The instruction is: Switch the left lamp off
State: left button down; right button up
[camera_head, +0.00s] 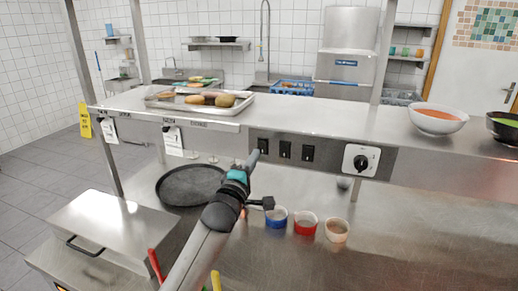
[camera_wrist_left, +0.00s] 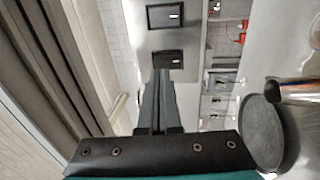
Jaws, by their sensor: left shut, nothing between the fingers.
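A row of black rocker switches sits on the steel front under the upper shelf: the left switch (camera_head: 263,146), the middle switch (camera_head: 285,149) and the right switch (camera_head: 308,153). My left gripper (camera_head: 253,158) is shut and empty, its tips just below and beside the left switch. In the left wrist view the shut fingers (camera_wrist_left: 161,74) reach to the edge of the nearest switch (camera_wrist_left: 168,59), and another switch (camera_wrist_left: 165,17) lies beyond. I cannot tell whether the tips touch it. No lamp shows clearly. My right gripper is out of view.
A white dial plate (camera_head: 360,161) is right of the switches. A tray of food (camera_head: 200,99) and a soup bowl (camera_head: 438,119) stand on the upper shelf. Below are a dark round pan (camera_head: 190,185) and blue (camera_head: 276,218), red (camera_head: 305,224) and tan (camera_head: 337,231) cups.

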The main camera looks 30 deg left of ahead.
aim_at(262, 144)
pick_arm(q)
jog(key=shift+x, duration=2.1)
